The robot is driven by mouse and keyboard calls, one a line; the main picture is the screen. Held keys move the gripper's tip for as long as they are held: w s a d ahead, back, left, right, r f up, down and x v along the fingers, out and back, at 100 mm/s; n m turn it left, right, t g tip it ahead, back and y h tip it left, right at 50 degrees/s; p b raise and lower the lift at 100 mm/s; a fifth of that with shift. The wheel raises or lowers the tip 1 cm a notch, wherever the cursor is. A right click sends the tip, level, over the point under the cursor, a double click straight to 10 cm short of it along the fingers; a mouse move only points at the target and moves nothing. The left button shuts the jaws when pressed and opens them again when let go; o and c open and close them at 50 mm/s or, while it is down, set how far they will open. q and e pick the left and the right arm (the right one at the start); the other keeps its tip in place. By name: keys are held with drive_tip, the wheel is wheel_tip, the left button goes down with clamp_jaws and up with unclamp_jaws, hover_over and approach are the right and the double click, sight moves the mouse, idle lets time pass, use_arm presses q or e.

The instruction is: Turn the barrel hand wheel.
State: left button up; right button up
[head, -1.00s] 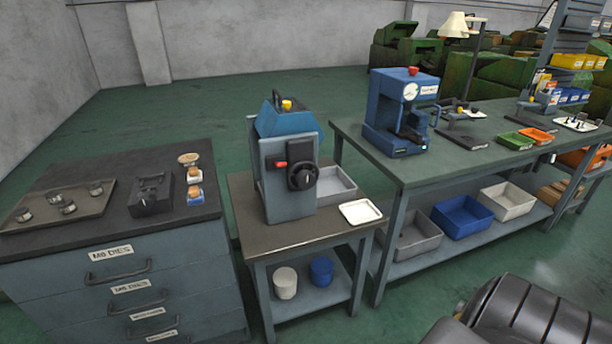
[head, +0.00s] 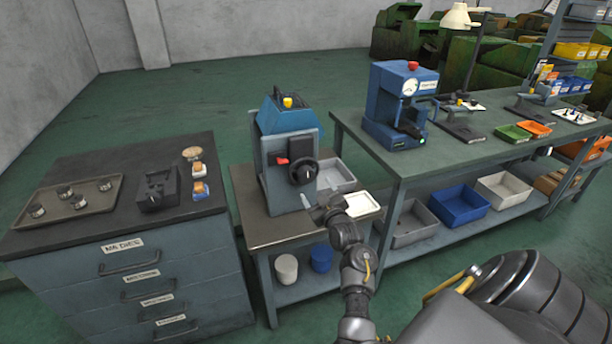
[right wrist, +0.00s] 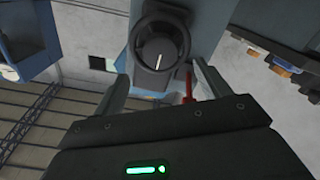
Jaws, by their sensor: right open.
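The black barrel hand wheel (head: 303,172) sits on the front of the grey and blue barrel machine (head: 289,140), right of a red lever (head: 282,161). A white mark shows on its hub in the right wrist view, where the wheel (right wrist: 162,47) is just beyond the fingertips. My right gripper (head: 312,206) is open and empty, below and in front of the wheel, apart from it. In the right wrist view its two fingers (right wrist: 161,78) are spread to either side below the wheel, and the red lever (right wrist: 187,86) shows near the right finger. My left gripper is out of view.
The machine stands on a small table (head: 262,232) with a grey bin (head: 337,178) and a white tray (head: 362,203). A die drawer cabinet (head: 130,262) is at the left. A long workbench (head: 365,140) with a blue press (head: 398,108) is at the right.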

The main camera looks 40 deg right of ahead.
sight(308, 178)
drive_tip(key=p+x, duration=0.1)
drive_tip(key=x, duration=0.8)
drive_tip(key=shift+w+d+f, duration=0.1)
drive_tip(key=shift+w, duration=0.2)
drive_tip(key=shift+c, duration=0.4)
